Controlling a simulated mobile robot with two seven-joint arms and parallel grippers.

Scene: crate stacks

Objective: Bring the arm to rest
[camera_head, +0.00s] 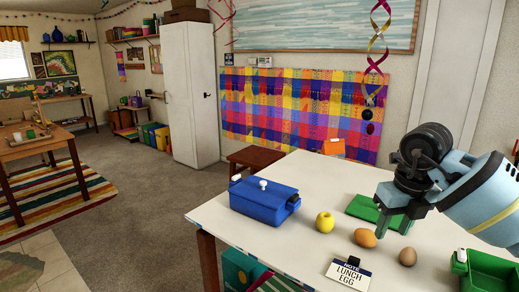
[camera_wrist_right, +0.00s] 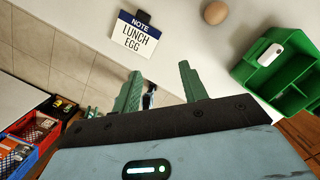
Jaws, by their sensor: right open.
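My right gripper (camera_head: 394,222) hangs above the right part of the white table (camera_head: 315,175), its green fingers apart. In the right wrist view the two fingers of the gripper (camera_wrist_right: 160,85) stand apart with nothing held between them. The arm comes in from the right edge of the head view. My left gripper is not in view.
On the table are a blue lidded box (camera_head: 264,199), a yellow apple (camera_head: 325,222), an orange egg-shaped item (camera_head: 365,238), a brown egg (camera_head: 408,257), a green flat item (camera_head: 361,208), a "LUNCH EGG" note (camera_head: 348,273) and a green divided box (camera_wrist_right: 290,98). Crates (camera_wrist_right: 38,125) stand lower.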

